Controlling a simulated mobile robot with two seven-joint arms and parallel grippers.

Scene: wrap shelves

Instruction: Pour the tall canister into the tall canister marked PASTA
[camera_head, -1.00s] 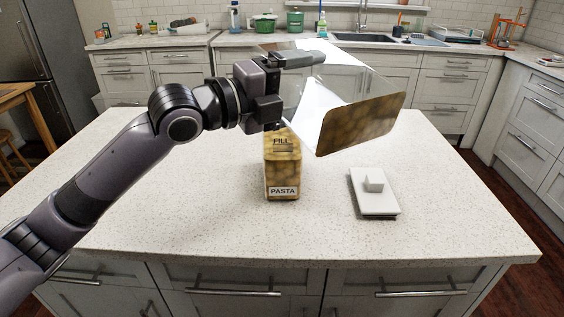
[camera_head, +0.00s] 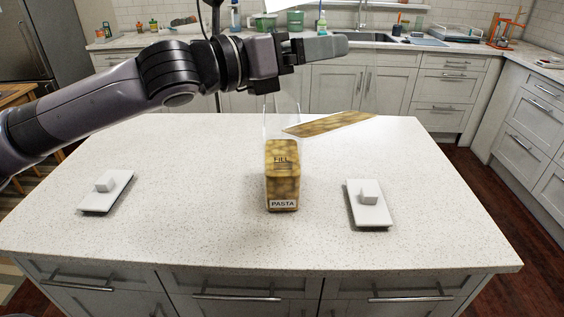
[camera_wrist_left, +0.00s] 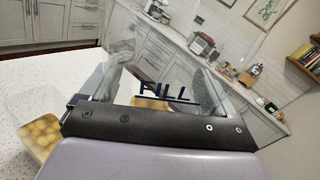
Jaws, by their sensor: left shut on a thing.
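My left gripper (camera_head: 325,47) is shut on the clear tall canister, high above the island counter. The canister's walls are nearly invisible in the head view; a thin, slanted brown layer (camera_head: 330,124) shows low in it. The wrist view shows its clear wall marked FILL (camera_wrist_left: 165,91) close to the jaw. The tall canister marked PASTA (camera_head: 283,188) stands upright below and a little left, with brown contents up to about its FILL line. It also shows at the left of the wrist view (camera_wrist_left: 42,135). My right gripper is not in view.
A white lid with a knob (camera_head: 106,191) lies on the left of the counter (camera_head: 220,225). A second white lid (camera_head: 370,205) lies to the right of the PASTA canister. The front of the counter is clear. A sink and kitchenware stand on the back counter.

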